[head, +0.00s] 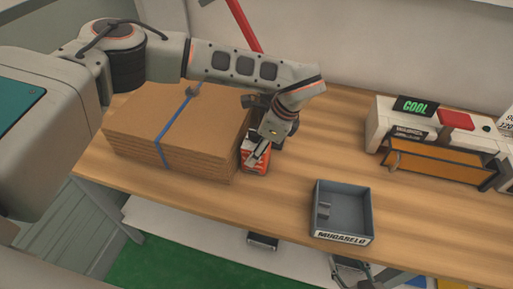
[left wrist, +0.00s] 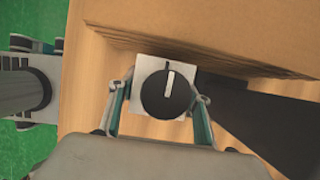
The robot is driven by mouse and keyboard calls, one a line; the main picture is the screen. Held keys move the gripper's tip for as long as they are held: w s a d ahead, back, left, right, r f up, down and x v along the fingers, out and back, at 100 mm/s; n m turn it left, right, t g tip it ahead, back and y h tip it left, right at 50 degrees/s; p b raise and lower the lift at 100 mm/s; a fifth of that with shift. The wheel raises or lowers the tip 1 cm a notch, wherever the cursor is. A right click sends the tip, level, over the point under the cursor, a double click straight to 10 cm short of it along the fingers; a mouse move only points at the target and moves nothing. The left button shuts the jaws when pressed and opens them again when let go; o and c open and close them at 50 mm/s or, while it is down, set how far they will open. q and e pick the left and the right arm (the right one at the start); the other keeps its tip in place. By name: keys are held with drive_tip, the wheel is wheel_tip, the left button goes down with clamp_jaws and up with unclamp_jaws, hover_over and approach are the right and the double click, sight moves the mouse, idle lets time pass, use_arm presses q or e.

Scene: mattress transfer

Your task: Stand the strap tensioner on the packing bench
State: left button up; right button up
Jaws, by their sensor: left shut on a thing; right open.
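The strap tensioner, which I take to be the red and white device (head: 253,162), stands upright by the right end of the cardboard stack. My left gripper (head: 264,150) comes down on it from above and is shut on it. In the left wrist view the fingers flank a pale square top with a black round dial (left wrist: 167,92). I cannot tell whether its base touches the packing bench (head: 290,190). My right gripper (head: 350,268) is open and empty at the bottom of the head view, by the bench's front edge, partly cut off.
The cardboard stack (head: 190,125) with a blue strap lies just left of the device. A grey open bin (head: 371,212) stands near the front edge. A white machine (head: 400,118) with an orange panel stands at the back right. Bare wood lies between.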

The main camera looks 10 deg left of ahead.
use_arm(q)
drive_tip(key=o, duration=1.8)
drive_tip(key=shift+f, duration=0.1)
drive_tip(key=shift+d+r, duration=0.1)
drive_tip(key=shift+r, duration=0.35)
drive_tip(key=b+v, duration=0.1)
drive_tip(key=v, duration=1)
drive_tip(key=shift+d+r, duration=0.15)
drive_tip(key=shift+s, duration=0.1)
